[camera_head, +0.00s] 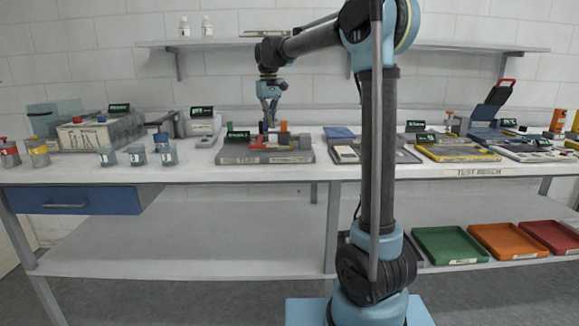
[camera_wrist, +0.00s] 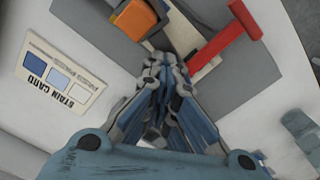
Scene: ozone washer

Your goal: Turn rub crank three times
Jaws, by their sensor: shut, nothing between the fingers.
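A grey tester (camera_head: 265,155) stands on the bench, left of my arm column. A red bar (camera_head: 267,139) lies along it and an orange part (camera_head: 283,126) stands up from it. I cannot tell for sure which part is the rub crank. My gripper (camera_head: 269,127) points down just above the tester, with its fingers together and empty. In the wrist view, the closed fingertips (camera_wrist: 166,66) are between an orange block (camera_wrist: 135,18) and a red T-shaped handle (camera_wrist: 228,45). I cannot tell whether they touch anything.
A stain card (camera_wrist: 60,77) lies beside the tester in the wrist view. Several small jars (camera_head: 137,155) stand to the left. A grey tray device (camera_head: 345,153) sits just right of the tester, and a shelf (camera_head: 220,43) runs along the wall behind.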

